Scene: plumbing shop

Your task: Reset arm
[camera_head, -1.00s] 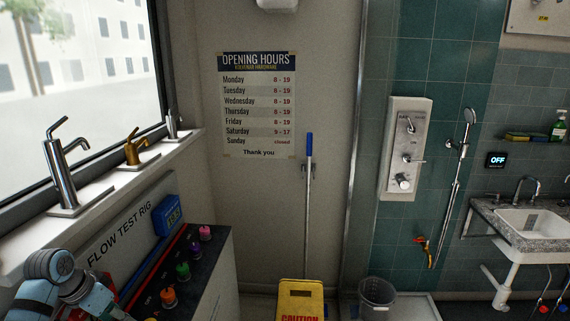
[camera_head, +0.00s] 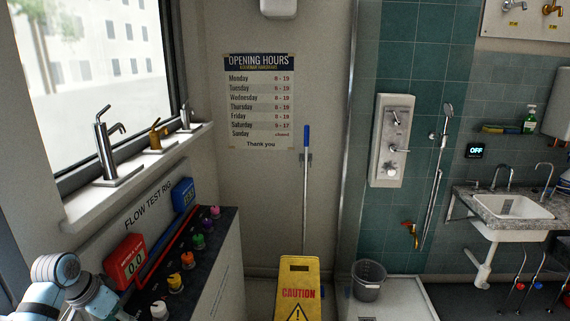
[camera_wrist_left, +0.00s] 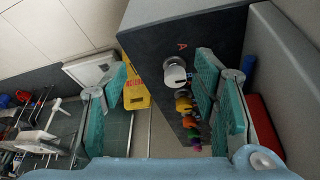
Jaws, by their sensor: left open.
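My left gripper (camera_wrist_left: 160,105) shows in the left wrist view with its two teal fingers spread apart and nothing between them touching either finger. It is above the front of the flow test rig (camera_wrist_left: 185,30), with a white knob (camera_wrist_left: 175,73) on the rig's dark top showing between the fingers. In the head view only part of my left arm shows at the lower left; its gripper is outside that picture. The rig (camera_head: 225,270) has a row of coloured knobs, with the white knob (camera_head: 159,310) nearest. My right gripper is in neither view.
A red display reading 0.0 (camera_head: 125,261) and a blue display (camera_head: 184,195) stand along the rig's back. A yellow caution sign (camera_head: 298,268), a grey bucket (camera_head: 368,281) and a blue-handled pole (camera_head: 306,190) are beyond it. A sink (camera_head: 513,207) is at the right.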

